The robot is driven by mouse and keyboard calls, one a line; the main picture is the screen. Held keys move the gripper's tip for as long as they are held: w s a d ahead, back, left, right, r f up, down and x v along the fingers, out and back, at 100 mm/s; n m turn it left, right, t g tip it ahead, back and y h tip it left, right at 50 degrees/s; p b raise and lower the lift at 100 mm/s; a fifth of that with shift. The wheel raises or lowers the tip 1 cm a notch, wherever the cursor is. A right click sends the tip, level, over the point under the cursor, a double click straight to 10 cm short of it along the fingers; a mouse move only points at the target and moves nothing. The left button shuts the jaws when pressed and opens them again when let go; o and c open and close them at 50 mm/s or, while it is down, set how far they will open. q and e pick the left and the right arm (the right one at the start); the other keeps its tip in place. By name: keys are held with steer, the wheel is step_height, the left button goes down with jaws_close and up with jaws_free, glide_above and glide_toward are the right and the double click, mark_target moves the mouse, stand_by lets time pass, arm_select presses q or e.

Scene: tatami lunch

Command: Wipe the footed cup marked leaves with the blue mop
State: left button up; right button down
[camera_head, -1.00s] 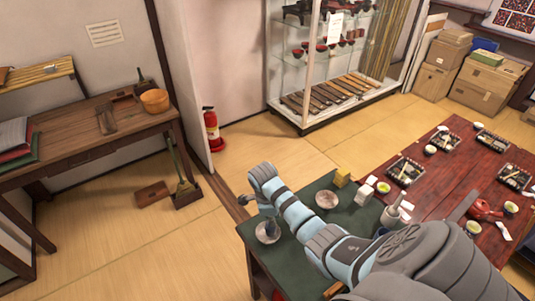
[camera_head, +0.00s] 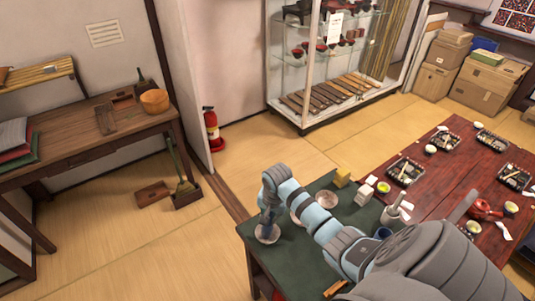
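My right arm comes in from the lower right over a dark green tabletop (camera_head: 285,258). Its gripper (camera_head: 267,226) points down over a round grey dish (camera_head: 272,239) near the tabletop's left corner; the fingers are too small to read, and I cannot tell if they hold anything. A pale cup with a stick-like thing in it (camera_head: 390,215) stands right of the arm, with a small dark blue round thing (camera_head: 383,233) beside it. I cannot tell whether either is the footed cup or the blue mop; no leaf marking is readable. My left gripper is not seen.
A second round dish (camera_head: 327,199), a yellow block (camera_head: 342,177) and white blocks (camera_head: 364,194) sit behind the arm. A red-brown table (camera_head: 440,180) with bento boxes adjoins at right. A wooden desk (camera_head: 75,140) stands at left.

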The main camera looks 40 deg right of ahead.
steer(key=m, duration=0.6)
steer(key=shift+g+h, duration=0.3)
steer(key=shift+h, duration=0.1)
steer(key=m, duration=0.3)
steer(key=shift+a, duration=0.1)
steer(key=m+g, duration=0.1)
steer(key=m, duration=0.3)
steer(key=shift+s+m+h, duration=0.1)
steer(key=shift+m+h, duration=0.2)
steer(key=shift+m, duration=0.1)
steer(key=n, duration=0.2)
steer(key=shift+s+n, duration=0.15)
steer(key=shift+n, duration=0.15)
steer(key=n+t, duration=0.1)
steer(key=n, duration=0.4)
steer(key=shift+s, duration=0.1)
steer(key=n+y, duration=0.1)
steer(key=n, duration=0.5)
steer(key=shift+t, duration=0.3)
